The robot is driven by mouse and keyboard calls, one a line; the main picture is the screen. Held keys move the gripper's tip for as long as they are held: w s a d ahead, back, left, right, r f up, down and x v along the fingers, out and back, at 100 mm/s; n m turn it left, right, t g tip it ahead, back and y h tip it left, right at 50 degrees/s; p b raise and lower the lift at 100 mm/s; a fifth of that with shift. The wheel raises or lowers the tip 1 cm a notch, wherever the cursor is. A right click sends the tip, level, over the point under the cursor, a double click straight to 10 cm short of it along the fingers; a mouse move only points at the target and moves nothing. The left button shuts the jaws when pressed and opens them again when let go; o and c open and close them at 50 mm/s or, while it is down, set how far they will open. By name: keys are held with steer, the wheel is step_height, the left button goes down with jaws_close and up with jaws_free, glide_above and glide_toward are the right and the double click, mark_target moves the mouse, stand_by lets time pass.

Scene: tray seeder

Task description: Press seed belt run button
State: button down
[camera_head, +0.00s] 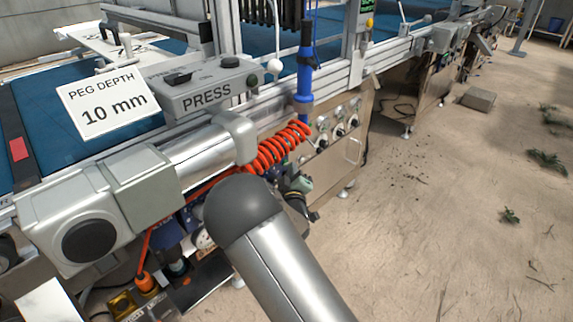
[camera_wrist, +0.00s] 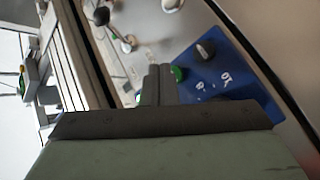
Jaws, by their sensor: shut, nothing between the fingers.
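In the wrist view my gripper (camera_wrist: 158,84) has its two dark fingers together, with nothing between them. A green button (camera_wrist: 178,73) sits on a blue panel (camera_wrist: 236,82) just right of the fingertips in the picture. I cannot tell whether the fingers touch it. The panel also carries a black knob (camera_wrist: 205,49) and white markings too blurred to read. In the head view I cannot make out my gripper's fingertips or the green button.
In the head view a grey box marked PRESS (camera_head: 205,96) and a PEG DEPTH 10 mm sign (camera_head: 108,101) stand on the machine. A panel with several knobs (camera_head: 350,145) lies behind an orange coiled hose (camera_head: 280,146). The floor (camera_head: 440,190) at the right is mostly open.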

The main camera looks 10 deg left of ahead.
steer(key=shift+s+d, duration=0.1)
steer(key=shift+d, duration=0.05)
steer(key=s+d, duration=0.1)
steer(key=d, duration=0.1)
steer(key=s+d, duration=0.2)
steer(key=shift+s+d, duration=0.25)
steer(key=shift+d, duration=0.05)
stand_by(0.3)
stand_by(0.6)
steer(key=s+d+r+m+g+h+p, duration=0.1)
steer(key=s+d+r+m+g+p, duration=0.15)
steer(key=d+r+p, duration=0.35)
steer(key=s+d+r+m+g+h+p, duration=0.2)
steer(key=d+r+m+g+p, duration=0.15)
steer(key=r+p, duration=0.5)
steer(key=s+d+r+m+g+p, duration=0.1)
steer(key=s+d+r+g+p, duration=0.1)
steer(key=s+r+g+p, duration=0.2)
steer(key=s+d+r+m+g+p, duration=0.2)
steer(key=s+r+g+p, duration=0.2)
steer(key=s+r+p, duration=0.7)
steer(key=s+d+r+m+g+y+p, duration=0.1)
steer(key=s+r+g+p, duration=0.3)
steer(key=s+r+p, duration=0.4)
steer(key=s+d+r, duration=0.1)
steer(key=s+r, duration=0.4)
steer(key=s, duration=0.4)
steer(key=shift+s+d+r+m, duration=0.2)
steer(key=shift+s+d+m, duration=0.1)
steer(key=shift+s+m, duration=0.1)
